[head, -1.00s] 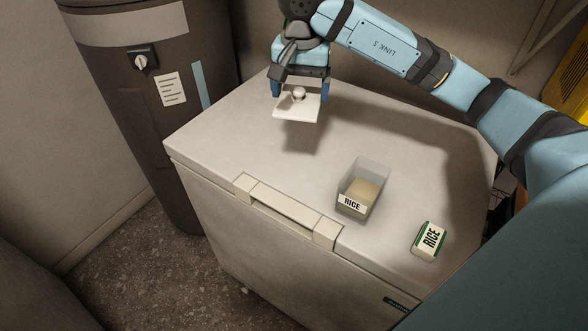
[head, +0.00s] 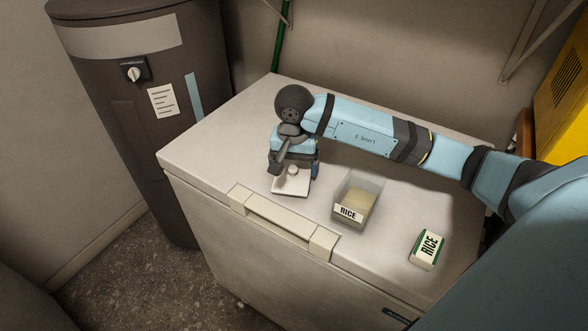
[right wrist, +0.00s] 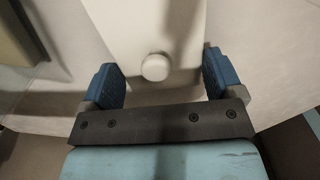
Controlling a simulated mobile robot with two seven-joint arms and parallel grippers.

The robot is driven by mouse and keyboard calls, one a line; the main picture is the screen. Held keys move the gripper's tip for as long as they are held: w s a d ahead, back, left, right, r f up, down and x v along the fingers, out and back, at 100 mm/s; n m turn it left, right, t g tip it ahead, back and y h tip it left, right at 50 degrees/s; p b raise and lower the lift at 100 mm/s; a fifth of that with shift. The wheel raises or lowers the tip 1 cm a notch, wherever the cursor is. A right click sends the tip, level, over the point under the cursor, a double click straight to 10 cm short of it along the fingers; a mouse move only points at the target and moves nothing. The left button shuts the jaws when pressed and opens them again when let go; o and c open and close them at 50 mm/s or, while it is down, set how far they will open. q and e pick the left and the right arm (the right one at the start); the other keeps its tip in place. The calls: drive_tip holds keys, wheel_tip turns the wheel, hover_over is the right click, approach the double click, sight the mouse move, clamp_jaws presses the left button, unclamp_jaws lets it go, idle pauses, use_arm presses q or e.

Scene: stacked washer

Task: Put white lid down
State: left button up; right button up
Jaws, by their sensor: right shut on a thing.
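The white lid (head: 293,186) is a flat square plate with a round knob. My right gripper (head: 294,176) is shut on it, and the lid is at or just above the chest's top; I cannot tell whether it touches. In the right wrist view the lid (right wrist: 135,32) lies between the two blue fingers of the gripper (right wrist: 160,82), knob towards the camera. The clear, open-topped rice container (head: 357,201) stands just right of the lid, with grain inside. My left gripper is out of view.
A green-and-white rice box (head: 427,250) lies on the white chest (head: 225,140) near its right side. The chest's handle (head: 283,224) runs along the front edge. A dark cylinder tank (head: 150,120) stands at left. The chest's top left of the lid is clear.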

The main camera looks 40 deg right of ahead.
drive_tip(key=shift+f, duration=0.85)
drive_tip(key=shift+f, duration=0.1)
drive_tip(key=o, duration=0.7)
wheel_tip(320, 180, up, 12)
drive_tip(key=shift+r, duration=0.15)
